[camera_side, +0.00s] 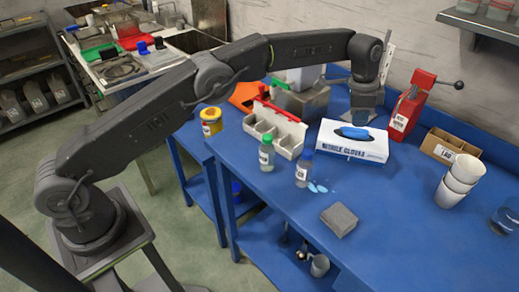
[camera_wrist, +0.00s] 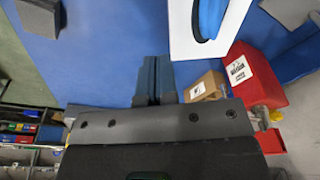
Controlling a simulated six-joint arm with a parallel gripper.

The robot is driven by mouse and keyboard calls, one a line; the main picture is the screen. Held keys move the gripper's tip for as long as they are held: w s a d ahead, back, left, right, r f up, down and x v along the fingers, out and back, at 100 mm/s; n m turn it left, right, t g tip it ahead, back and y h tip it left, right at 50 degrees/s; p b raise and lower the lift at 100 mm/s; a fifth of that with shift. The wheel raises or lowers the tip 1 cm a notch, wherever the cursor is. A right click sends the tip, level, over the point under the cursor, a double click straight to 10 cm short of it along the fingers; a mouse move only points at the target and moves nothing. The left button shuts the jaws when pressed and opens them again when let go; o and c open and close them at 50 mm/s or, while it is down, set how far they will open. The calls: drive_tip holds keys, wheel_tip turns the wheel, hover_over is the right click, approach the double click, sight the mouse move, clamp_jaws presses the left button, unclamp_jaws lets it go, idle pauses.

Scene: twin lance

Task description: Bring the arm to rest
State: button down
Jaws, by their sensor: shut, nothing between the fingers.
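My arm reaches from its base at the left across to the back of the blue bench (camera_side: 285,215). My gripper (camera_side: 366,112) points down behind the nitrile gloves box (camera_side: 352,141). In the wrist view its two blue-grey fingers (camera_wrist: 155,62) are side by side and shut, with nothing held. The white gloves box (camera_wrist: 209,45) shows there just right of the fingers. Whether the fingertips touch the bench or the box cannot be told.
A red lever tool (camera_side: 411,105) stands close right of my gripper. A divided tray (camera_side: 275,130), two bottles, a grey sponge (camera_side: 339,220), stacked white cups (camera_side: 460,180) and a cardboard box (camera_side: 450,147) stand on the bench. Its front middle is mostly clear.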

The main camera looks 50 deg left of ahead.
drive_tip(key=s+a+r+n+t, duration=0.1)
drive_tip(key=s+a+r+n, duration=0.3)
drive_tip(key=s+r, duration=0.45)
drive_tip(key=s+a+r+n+t, duration=0.1)
drive_tip(key=s+a+r, duration=0.55)
drive_tip(key=r, duration=0.25)
drive_tip(key=s+a+f+n, duration=0.2)
drive_tip(key=s, duration=0.6)
drive_tip(key=s+a+f+n+t+y, duration=0.1)
drive_tip(key=s+a+f+n, duration=0.1)
drive_tip(key=s, duration=0.6)
drive_tip(key=s+a+f+n+t, duration=0.1)
drive_tip(key=s+f+n, duration=0.1)
drive_tip(key=s, duration=0.7)
drive_tip(key=shift+a+f, duration=0.4)
